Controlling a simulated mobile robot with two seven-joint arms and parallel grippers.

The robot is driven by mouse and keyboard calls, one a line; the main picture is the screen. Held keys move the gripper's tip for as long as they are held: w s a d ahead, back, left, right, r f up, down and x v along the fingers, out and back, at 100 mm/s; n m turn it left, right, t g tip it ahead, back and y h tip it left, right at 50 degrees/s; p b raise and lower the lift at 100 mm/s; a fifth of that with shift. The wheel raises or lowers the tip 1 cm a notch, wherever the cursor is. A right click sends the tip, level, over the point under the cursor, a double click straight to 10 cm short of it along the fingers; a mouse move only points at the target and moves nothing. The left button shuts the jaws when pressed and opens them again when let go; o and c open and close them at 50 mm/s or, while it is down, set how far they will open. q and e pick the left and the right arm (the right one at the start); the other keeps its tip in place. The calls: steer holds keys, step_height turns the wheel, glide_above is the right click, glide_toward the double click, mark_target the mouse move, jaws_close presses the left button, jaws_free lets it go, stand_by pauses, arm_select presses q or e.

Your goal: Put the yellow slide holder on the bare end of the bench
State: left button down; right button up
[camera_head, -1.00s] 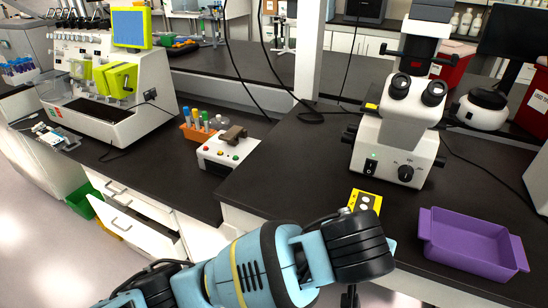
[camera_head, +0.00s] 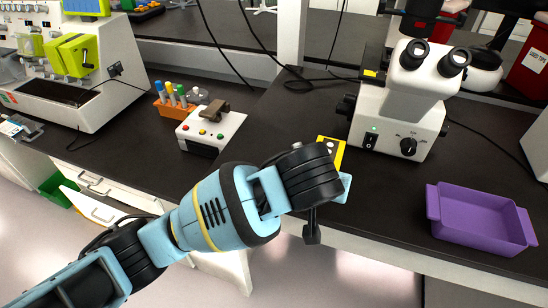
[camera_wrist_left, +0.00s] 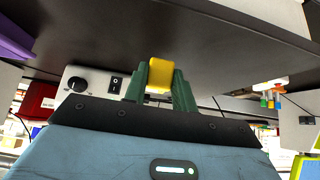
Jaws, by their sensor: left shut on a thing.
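The yellow slide holder (camera_head: 338,148) shows a strip with dark spots just beyond my left wrist in the head view. The wrist hides its lower part. In the left wrist view my left gripper (camera_wrist_left: 160,80) has its green fingers shut on the yellow slide holder (camera_wrist_left: 159,73). The dark bench top (camera_head: 285,118) lies around it, left of the microscope (camera_head: 400,115). I cannot tell whether the holder touches the bench. My right gripper is not in view.
A purple tray (camera_head: 480,220) sits at the right of the bench. A white control box (camera_head: 212,128) and an orange rack (camera_head: 175,106) with several tubes stand to the left. Black cables (camera_head: 310,82) lie behind. The bench left of the microscope has clear room.

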arm_select(q)
steer(key=w+a, duration=0.5)
steer(key=w+a+f, duration=0.1)
steer(key=w+a, duration=0.1)
steer(key=shift+w+a, duration=0.3)
steer(key=shift+w, duration=0.05)
steer(key=shift+w+a, duration=0.4)
steer(key=shift+w, duration=0.05)
steer(key=f, duration=0.3)
steer(key=shift+w+a+b, duration=0.25)
steer(key=shift+a+b, duration=0.05)
steer(key=shift+f, duration=0.5)
steer(key=c, duration=1.1)
jaws_free()
steer(key=shift+c, duration=0.2)
